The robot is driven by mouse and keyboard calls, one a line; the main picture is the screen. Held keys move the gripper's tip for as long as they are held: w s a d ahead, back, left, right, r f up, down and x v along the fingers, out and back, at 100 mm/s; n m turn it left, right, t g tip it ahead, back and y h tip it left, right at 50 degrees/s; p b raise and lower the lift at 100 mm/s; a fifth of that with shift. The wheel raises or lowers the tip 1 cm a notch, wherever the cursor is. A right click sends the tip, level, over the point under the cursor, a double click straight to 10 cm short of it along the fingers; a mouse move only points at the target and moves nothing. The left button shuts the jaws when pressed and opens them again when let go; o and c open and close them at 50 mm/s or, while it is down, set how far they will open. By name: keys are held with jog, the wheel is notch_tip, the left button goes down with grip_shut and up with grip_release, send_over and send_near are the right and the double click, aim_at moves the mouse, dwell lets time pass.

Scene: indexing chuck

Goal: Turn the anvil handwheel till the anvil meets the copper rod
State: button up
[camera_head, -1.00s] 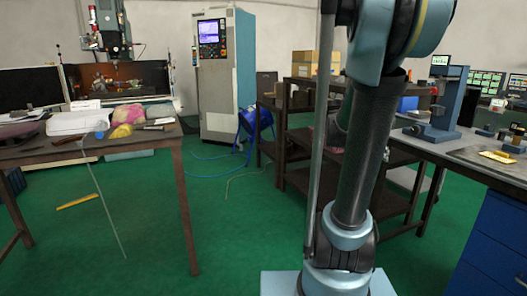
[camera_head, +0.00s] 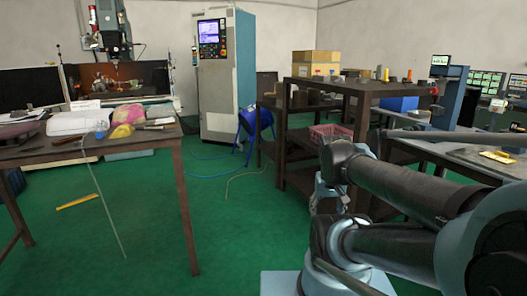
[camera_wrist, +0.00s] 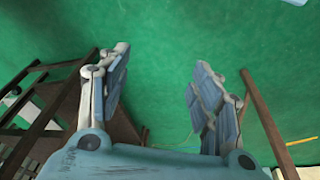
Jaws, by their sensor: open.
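My gripper (camera_wrist: 160,65) shows in the wrist view with its two fingers spread wide. It is open, with nothing between the fingers, and green floor lies behind it. A small yellow brass-coloured piece (camera_head: 497,156) lies on the same bench. My gripper is apart from the bench things.
A dark shelf rack (camera_head: 330,87) with boxes and a blue bin (camera_head: 399,103) stands mid-right. A wooden table (camera_head: 150,140) is at left. Green floor (camera_head: 225,235) is open between table and rack.

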jog(key=shift+s+a+f+n+y, duration=0.3)
jog(key=shift+s+a+f, duration=0.05)
jog(key=shift+s+a, duration=0.35)
jog(key=w+d+r+n+t+h, duration=0.1)
jog(key=w+d+r+n+h, duration=0.3)
jog(key=w+d+r+n, duration=0.6)
jog(key=w+d+r+n+t+h, duration=0.1)
jog(key=w+d+r+n+h, duration=0.35)
jog(key=w+d, duration=1)
jog(key=w+d+r+n+h, duration=0.4)
jog(key=w+d+r+n, duration=0.4)
jog(key=w+d, duration=0.5)
jog(key=shift+t, duration=0.3)
jog(key=x, duration=1)
jog(key=s+x, duration=0.1)
jog(key=x, duration=0.5)
jog(key=shift+s+d, duration=0.1)
jog(key=shift+d, duration=0.25)
jog(key=c, duration=1.1)
